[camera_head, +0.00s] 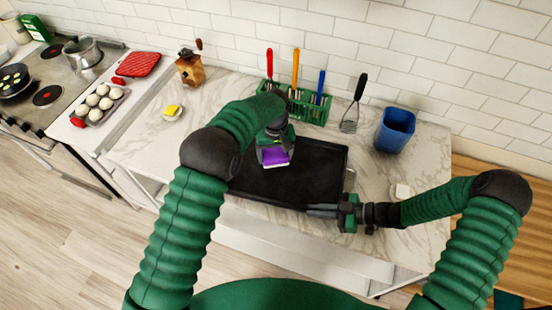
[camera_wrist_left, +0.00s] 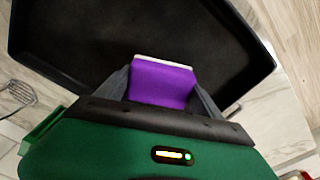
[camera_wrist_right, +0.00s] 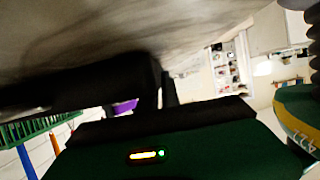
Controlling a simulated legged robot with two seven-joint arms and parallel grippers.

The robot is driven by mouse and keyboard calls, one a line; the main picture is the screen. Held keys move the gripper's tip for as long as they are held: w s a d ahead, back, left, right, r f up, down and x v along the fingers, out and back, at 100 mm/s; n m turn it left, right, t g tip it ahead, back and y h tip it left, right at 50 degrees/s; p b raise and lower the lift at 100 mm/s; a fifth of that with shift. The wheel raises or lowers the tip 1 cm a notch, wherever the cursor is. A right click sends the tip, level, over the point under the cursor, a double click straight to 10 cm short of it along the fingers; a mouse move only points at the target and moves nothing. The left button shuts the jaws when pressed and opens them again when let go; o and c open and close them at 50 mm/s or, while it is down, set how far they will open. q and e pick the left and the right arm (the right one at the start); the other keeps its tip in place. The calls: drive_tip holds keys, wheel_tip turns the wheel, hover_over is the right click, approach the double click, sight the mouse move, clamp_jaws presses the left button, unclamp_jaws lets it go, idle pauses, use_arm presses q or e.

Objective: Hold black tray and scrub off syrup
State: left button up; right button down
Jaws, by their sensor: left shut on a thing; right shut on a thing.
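The black tray (camera_head: 310,165) lies on the marble counter, and its dark inside fills much of the left wrist view (camera_wrist_left: 200,35). My left gripper (camera_head: 274,158) is shut on a purple sponge (camera_wrist_left: 162,82) with a pale edge, held over the tray's left part. I cannot tell whether the sponge touches the tray floor. My right gripper (camera_head: 325,211) is shut on the tray's near edge, toward its right end. In the right wrist view the dark tray edge (camera_wrist_right: 80,85) runs up to the fingers. No syrup can be made out on the visible tray surface.
A green rack (camera_head: 312,108) with colored-handled utensils stands behind the tray.

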use_arm(q)
drive_tip(key=shift+r, duration=1.75)
use_arm(e)
drive_tip(key=c, duration=1.5)
unclamp_jaws()
drive_tip(key=shift+d, duration=0.1)
